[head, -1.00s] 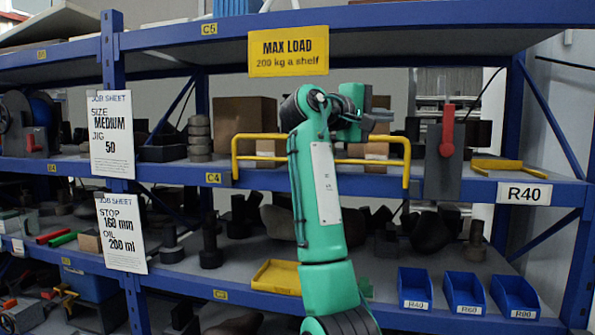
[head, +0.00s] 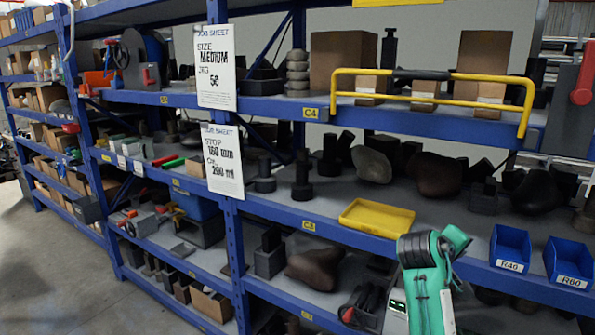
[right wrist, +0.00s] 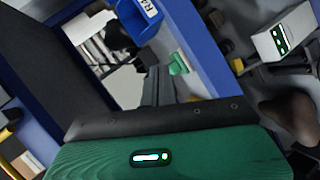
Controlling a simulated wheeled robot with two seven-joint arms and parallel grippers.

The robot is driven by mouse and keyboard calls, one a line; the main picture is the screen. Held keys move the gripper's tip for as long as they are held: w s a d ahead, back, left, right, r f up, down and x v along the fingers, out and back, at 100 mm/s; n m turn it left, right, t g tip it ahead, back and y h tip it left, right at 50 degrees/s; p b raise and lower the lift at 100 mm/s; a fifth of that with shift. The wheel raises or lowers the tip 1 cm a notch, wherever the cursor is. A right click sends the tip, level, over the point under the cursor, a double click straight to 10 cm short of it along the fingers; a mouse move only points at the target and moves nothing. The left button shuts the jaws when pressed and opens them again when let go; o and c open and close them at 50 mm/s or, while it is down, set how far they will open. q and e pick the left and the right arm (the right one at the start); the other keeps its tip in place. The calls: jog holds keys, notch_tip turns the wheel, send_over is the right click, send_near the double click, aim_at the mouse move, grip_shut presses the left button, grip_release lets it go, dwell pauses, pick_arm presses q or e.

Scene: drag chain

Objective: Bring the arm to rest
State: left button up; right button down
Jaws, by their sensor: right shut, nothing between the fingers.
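My green right arm (head: 427,275) shows at the lower right of the head view, folded low in front of the lower shelves. Its gripper is hidden or out of frame there. In the right wrist view my right gripper (right wrist: 158,88) points up from its green body. Its dark fingers are together with nothing between them, and no shelf item touches them. My left gripper is in neither current view.
A blue shelf rack fills the head view. A yellow rail (head: 500,82) juts out at the middle shelf. A yellow tray (head: 377,217) and blue bins (head: 511,249) sit near the lower shelf's front edge. Open floor (head: 40,270) shows at the lower left.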

jog(key=s+a+f+y, duration=0.3)
jog(key=s+f, duration=0.5)
jog(key=f, duration=0.3)
jog(key=s+a+f+y, duration=0.2)
jog(key=s+a+f, duration=0.1)
jog(key=s+f, duration=0.75)
jog(key=s+a+f+m+g+y, duration=0.1)
jog(key=s+a+f+g+y, duration=0.2)
jog(key=s, duration=0.8)
jog(key=s+a+f+m+g+y, duration=0.1)
jog(key=s+a+f+y, duration=0.3)
jog(key=s, duration=0.8)
notch_tip(320, 180, down, 32)
jog(key=a+g+h, duration=0.1)
jog(key=s+d+f+g, duration=0.1)
jog(key=s+d+f, duration=0.2)
jog(key=s+f, duration=1.5)
jog(key=shift+s+f+n, duration=0.4)
jog(key=shift+f, duration=0.55)
